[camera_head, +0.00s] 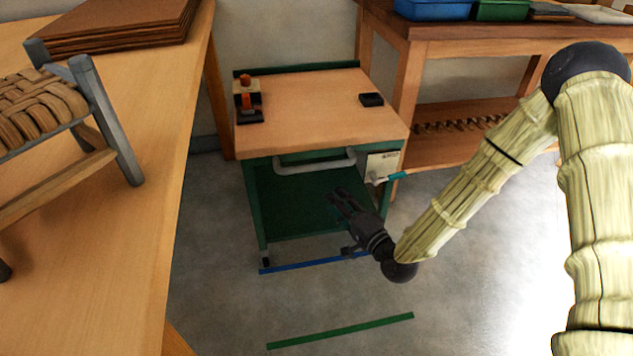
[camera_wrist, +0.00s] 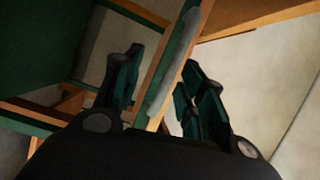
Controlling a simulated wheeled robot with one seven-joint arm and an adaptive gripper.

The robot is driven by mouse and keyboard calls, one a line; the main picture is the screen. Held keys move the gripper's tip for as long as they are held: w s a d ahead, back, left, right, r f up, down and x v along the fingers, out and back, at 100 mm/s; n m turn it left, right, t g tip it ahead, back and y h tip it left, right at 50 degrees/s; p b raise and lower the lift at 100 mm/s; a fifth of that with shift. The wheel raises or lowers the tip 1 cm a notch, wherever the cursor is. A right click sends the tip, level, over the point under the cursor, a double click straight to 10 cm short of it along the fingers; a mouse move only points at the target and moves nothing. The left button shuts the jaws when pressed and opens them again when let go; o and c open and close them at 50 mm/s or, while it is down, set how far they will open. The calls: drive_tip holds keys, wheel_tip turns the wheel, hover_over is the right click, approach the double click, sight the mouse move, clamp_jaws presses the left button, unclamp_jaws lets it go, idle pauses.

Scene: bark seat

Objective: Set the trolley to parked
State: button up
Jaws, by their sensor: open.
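The trolley (camera_head: 320,100) has a green frame and a wooden top and stands between two benches. A grey bar handle (camera_head: 315,162) runs across its front. At the front right, a pale plate (camera_head: 382,166) carries a lever with a teal tip (camera_head: 398,176). My gripper (camera_head: 342,203) is open and empty, in front of the trolley and lower than the handle in the head view. In the wrist view, the grey handle (camera_wrist: 176,62) appears between the spread fingers (camera_wrist: 160,85), with no clear contact. The lever cannot be made out there.
A blue line (camera_head: 310,264) lies on the floor by the trolley's front wheels, and a green line (camera_head: 340,331) lies nearer. A workbench (camera_head: 170,180) with a woven seat (camera_head: 40,105) stands left. Another bench (camera_head: 480,45) stands behind right. The floor in front is clear.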

sight(317, 166)
drive_tip(key=shift+m+t+y, duration=0.5)
drive_tip(key=shift+t, duration=0.3)
drive_tip(key=b+x, duration=0.1)
drive_tip(key=x, duration=0.3)
drive_tip(key=r+b+x, duration=0.1)
drive_tip(key=b+x, duration=0.1)
drive_tip(key=x, duration=0.2)
drive_tip(key=d+b+x, duration=0.1)
drive_tip(key=b+x, duration=0.1)
drive_tip(key=x, duration=0.2)
drive_tip(key=shift+w+a+r, duration=0.1)
drive_tip(key=shift+w+r, duration=0.3)
drive_tip(key=shift+w, duration=0.15)
drive_tip(key=shift+c, duration=0.2)
clamp_jaws()
